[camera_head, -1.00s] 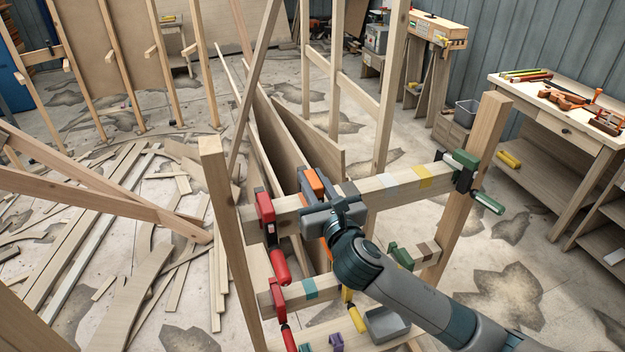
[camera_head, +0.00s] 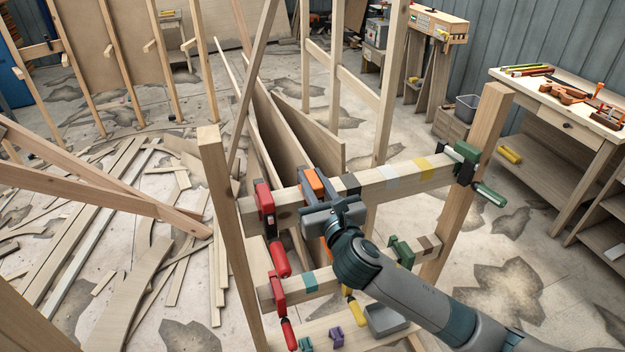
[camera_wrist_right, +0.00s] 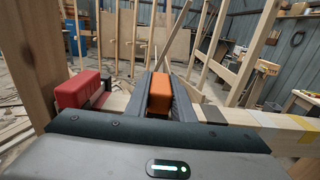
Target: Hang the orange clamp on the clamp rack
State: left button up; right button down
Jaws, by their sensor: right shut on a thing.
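The orange clamp (camera_head: 314,183) is at the upper rail of the clamp rack (camera_head: 396,180), beside the red clamp (camera_head: 264,200). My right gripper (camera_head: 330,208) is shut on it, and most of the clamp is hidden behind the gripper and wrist. In the right wrist view the orange block of the clamp (camera_wrist_right: 160,95) sits between the two dark fingers, with a red clamp's end (camera_wrist_right: 80,90) to its left. I cannot tell whether the orange clamp rests on the rail. My left gripper is not in view.
A green clamp (camera_head: 466,165) hangs at the rail's right end. Smaller red and green clamps sit on the lower rail (camera_head: 325,281). A workbench (camera_head: 560,110) with tools is at right. Wood scraps cover the floor at left.

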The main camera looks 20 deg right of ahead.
jog(key=shift+f, duration=0.1)
dwell(0.3)
jog(key=shift+f, duration=0.3)
jog(key=c, duration=1.4)
grip_release()
jog(key=shift+c, duration=0.2)
jog(key=shift+s+f, duration=0.1)
jog(key=shift+f, duration=0.05)
